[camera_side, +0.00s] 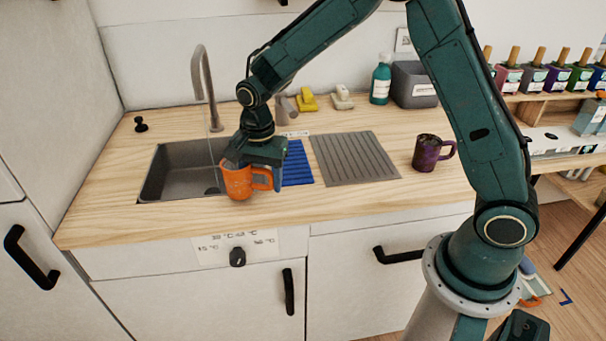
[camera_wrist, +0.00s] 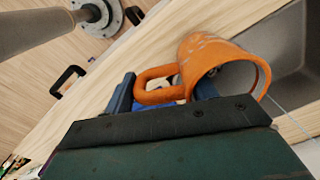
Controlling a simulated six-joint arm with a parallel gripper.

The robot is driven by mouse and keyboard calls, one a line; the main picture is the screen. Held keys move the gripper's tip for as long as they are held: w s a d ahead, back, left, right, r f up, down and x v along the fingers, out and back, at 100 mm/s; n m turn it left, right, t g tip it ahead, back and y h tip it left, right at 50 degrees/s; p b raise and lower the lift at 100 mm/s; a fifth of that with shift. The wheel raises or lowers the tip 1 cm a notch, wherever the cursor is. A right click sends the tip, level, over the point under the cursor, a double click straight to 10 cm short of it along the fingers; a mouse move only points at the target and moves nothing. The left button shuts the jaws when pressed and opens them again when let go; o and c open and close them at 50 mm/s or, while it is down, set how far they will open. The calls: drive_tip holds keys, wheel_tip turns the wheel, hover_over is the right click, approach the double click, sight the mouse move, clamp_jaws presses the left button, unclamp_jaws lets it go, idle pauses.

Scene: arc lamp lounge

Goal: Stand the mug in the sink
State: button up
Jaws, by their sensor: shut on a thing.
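The sink (camera_wrist: 290,45) lies beside the mug in that view. A thin stream of water falls from the tall curved tap (camera_side: 205,85) toward the sink. I cannot tell how far the mug's base is above the counter or sink rim.
A blue ribbed mat (camera_side: 297,165) and a grey drainer (camera_side: 352,158) lie right of the sink. A purple mug (camera_side: 427,154) stands further right. Soap, a sponge, a teal bottle (camera_side: 381,82) and a grey bin (camera_side: 413,85) line the back. The front counter strip is clear.

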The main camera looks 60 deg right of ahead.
drive_tip(key=w, duration=1.8)
drive_tip(key=f, duration=0.5)
drive_tip(key=a+f, duration=0.1)
drive_tip(key=f, duration=0.1)
drive_tip(key=shift+w+f, duration=0.1)
drive_tip(key=shift+f, duration=0.15)
drive_tip(key=shift+f, duration=2.2)
drive_tip(key=shift+f, duration=0.15)
drive_tip(key=o, duration=1.3)
drive_tip(key=shift+o, duration=0.2)
